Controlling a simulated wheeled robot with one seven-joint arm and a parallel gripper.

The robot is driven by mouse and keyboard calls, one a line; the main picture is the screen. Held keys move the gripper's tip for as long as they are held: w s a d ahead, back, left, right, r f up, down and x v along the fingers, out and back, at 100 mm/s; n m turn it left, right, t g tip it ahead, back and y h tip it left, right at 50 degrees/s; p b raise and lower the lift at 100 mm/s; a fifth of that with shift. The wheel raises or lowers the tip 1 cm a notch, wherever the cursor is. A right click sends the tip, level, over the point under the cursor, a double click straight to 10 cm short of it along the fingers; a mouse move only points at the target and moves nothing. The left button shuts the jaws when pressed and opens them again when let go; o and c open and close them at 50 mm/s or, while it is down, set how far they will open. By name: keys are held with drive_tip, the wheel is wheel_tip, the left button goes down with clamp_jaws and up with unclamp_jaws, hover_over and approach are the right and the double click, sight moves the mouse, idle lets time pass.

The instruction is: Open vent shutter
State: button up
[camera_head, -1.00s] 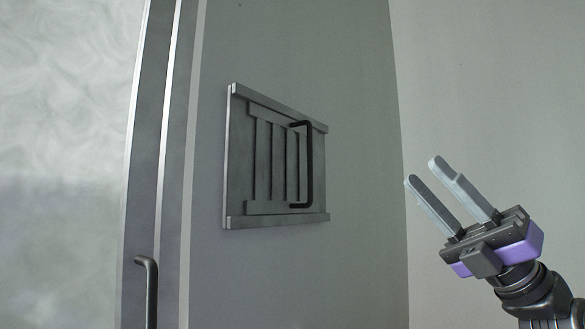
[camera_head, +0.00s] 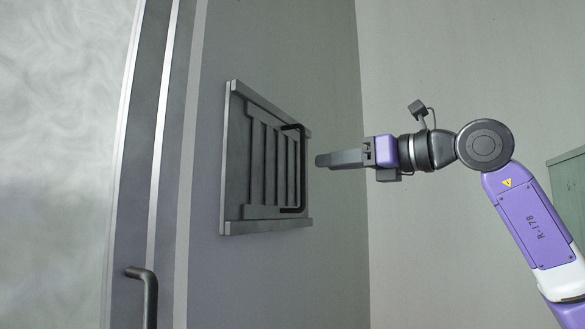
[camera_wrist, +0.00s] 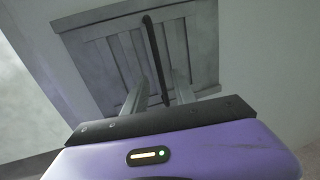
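The vent shutter (camera_head: 268,165) is a dark slatted panel set between a top and a bottom rail on the grey wall. A black bar handle (camera_head: 302,168) stands upright at its right edge. In the wrist view the shutter (camera_wrist: 105,60) lies ahead, with its handle (camera_wrist: 154,55) running between my two fingers. My gripper (camera_head: 320,160) points left at the handle in the head view, its tips a little right of the bar. In the wrist view the fingers (camera_wrist: 160,85) are apart, with the handle between their lines. Whether they touch it cannot be told.
A door frame with a dark curved handle (camera_head: 148,295) stands at the left, beside a pale cloudy panel (camera_head: 60,150). A greenish cabinet (camera_head: 570,190) edge shows at the far right. The wall around the shutter is clear.

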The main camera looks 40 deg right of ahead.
drive_tip(key=p, duration=0.1)
hover_over(303, 203)
drive_tip(key=shift+w+d+f, duration=0.15)
drive_tip(key=shift+w+d, duration=0.05)
drive_tip(key=shift+w, duration=0.05)
clamp_jaws()
idle(1.5)
